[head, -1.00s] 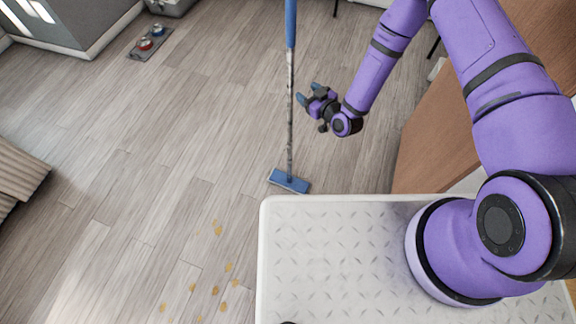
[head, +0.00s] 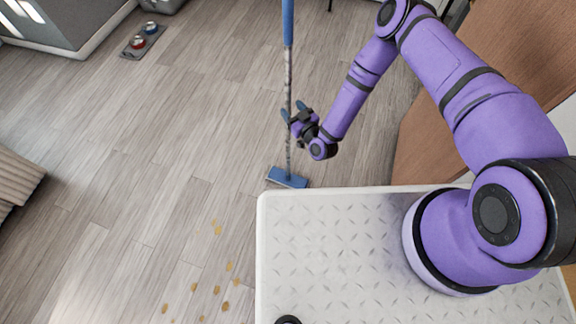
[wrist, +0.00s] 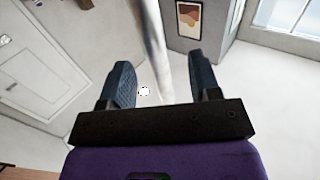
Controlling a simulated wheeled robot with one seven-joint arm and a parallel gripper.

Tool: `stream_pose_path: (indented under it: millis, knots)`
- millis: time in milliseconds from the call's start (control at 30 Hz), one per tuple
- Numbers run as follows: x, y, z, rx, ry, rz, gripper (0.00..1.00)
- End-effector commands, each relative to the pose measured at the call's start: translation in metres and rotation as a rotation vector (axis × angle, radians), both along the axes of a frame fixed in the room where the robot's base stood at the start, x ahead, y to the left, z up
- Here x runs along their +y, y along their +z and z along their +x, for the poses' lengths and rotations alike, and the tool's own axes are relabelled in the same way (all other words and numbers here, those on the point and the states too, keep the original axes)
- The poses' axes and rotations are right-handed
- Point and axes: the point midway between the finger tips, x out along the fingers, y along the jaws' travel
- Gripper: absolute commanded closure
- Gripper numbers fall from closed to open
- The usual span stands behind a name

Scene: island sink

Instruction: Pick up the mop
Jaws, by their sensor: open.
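The mop (head: 287,70) stands upright on the floor, with a blue upper handle, a grey speckled pole and a flat blue head (head: 287,177). The top of its handle is cut off by the picture edge. My gripper (head: 291,115) is open at the lower part of the pole, with its fingers reaching to it from the right. In the wrist view, the pale, blurred mop pole (wrist: 157,45) runs down between the two dark fingers of my gripper (wrist: 162,85). I see a gap between each finger and the pole.
Several yellow-brown spots (head: 229,267) lie on the wooden floor left of my base. A tray with two bowls (head: 143,40) lies at the far left. A brown wooden panel (head: 470,90) stands behind my arm at right. The floor left of the mop is clear.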

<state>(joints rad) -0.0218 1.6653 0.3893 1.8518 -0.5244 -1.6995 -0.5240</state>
Motion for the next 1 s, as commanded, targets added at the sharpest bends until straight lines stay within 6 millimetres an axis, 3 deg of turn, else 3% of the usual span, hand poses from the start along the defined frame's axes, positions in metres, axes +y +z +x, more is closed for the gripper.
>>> stream_pose_path:
  millis: [400,733,767,933,1000]
  knots:
    - [0.020,0.002,0.042,-0.002,0.001,0.000,0.43]
    - [0.025,0.002,0.048,0.000,0.001,0.000,0.43]
    - [0.025,0.002,0.048,0.000,0.001,0.000,0.45]
    - [0.025,0.002,0.048,0.000,0.001,0.000,0.84]
    - [0.025,0.002,0.048,0.000,0.001,0.000,0.94]
